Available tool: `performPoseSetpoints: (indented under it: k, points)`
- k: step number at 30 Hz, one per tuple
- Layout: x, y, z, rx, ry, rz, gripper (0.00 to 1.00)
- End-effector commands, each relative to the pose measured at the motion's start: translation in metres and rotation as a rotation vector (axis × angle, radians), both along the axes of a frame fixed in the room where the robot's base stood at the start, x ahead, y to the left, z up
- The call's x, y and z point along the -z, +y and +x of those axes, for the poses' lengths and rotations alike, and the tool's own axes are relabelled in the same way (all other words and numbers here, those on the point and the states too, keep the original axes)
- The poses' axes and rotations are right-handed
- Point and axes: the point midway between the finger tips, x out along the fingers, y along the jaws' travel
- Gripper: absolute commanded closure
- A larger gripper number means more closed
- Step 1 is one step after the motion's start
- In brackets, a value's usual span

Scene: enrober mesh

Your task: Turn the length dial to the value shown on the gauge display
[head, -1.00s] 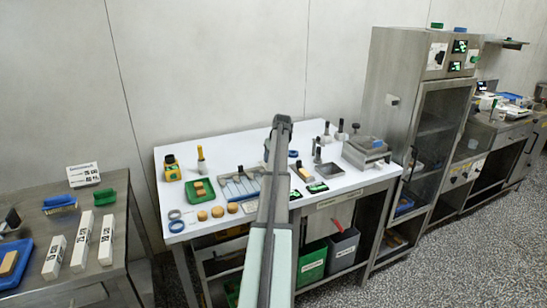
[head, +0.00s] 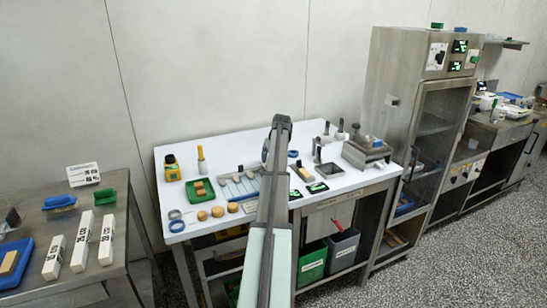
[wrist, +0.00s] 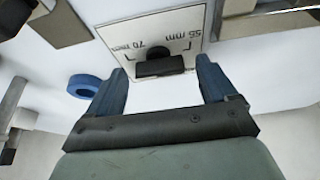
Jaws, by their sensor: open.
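The length dial (wrist: 160,65) shows in the wrist view as a black bar-shaped knob on a white plate (wrist: 112,32). The plate is printed "70 mm" to the left and "55 mm" to the right, with black marks. My gripper (wrist: 161,72) is open, its two blue-grey fingers apart, one toward each side of the knob. I cannot tell whether the fingers touch it. In the head view my arm hides the dial and most of my gripper. Two small dark displays with green characters (head: 295,194) (head: 318,187) lie on the white table; their values are too small to read.
A blue ring (wrist: 84,86) lies left of my gripper in the wrist view. Metal parts (wrist: 265,22) stand close at the upper right. On the white table (head: 345,187) are a green tray (head: 200,190), several round tan pieces (head: 217,212) and a metal block device (head: 367,152).

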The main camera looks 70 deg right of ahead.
Motion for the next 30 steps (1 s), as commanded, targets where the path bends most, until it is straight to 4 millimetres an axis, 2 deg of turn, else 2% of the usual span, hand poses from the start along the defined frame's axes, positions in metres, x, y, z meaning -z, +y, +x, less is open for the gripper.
performPoseSetpoints:
  k: [6,11,24,30]
  points:
    - [-0.003,0.001,-0.001,-0.001,0.000,-0.001,0.15]
    - [-0.017,0.005,-0.005,-0.001,0.000,-0.001,0.15]
    - [-0.094,0.028,-0.027,0.000,0.000,-0.001,0.15]
    - [-0.117,0.035,-0.034,0.000,-0.001,-0.001,0.15]
